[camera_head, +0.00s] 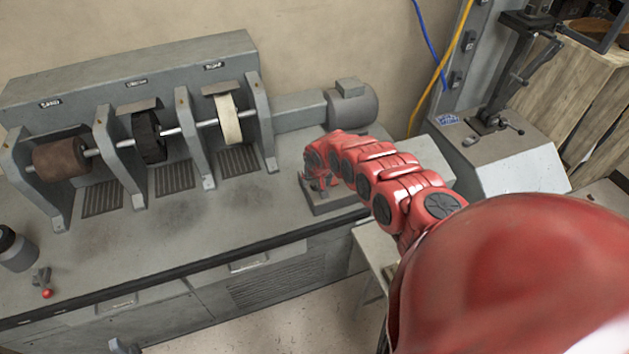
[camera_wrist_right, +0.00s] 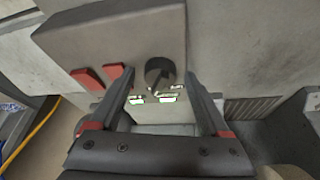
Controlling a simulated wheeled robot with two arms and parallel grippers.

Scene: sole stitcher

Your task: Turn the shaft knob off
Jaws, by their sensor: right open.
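The shaft knob (camera_wrist_right: 159,73) is a round dark knob on the face of a grey control box (camera_wrist_right: 75,37), seen in the right wrist view. Small labels with green marks sit below it. My right gripper (camera_wrist_right: 159,78) is open, with one finger on each side of the knob and a gap to it. I cannot tell how deep the fingertips are relative to the knob. In the head view my right gripper (camera_head: 322,183) is over the box at the bench's right end, and my red arm hides the knob. My left gripper is not in view.
Two red switches (camera_wrist_right: 101,77) sit left of the knob on the same box. The grey machine (camera_head: 150,70) carries a shaft with several wheels and a motor (camera_head: 352,104). A dark bottle (camera_head: 15,248) and a small red-balled lever (camera_head: 45,291) stand at the bench's left.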

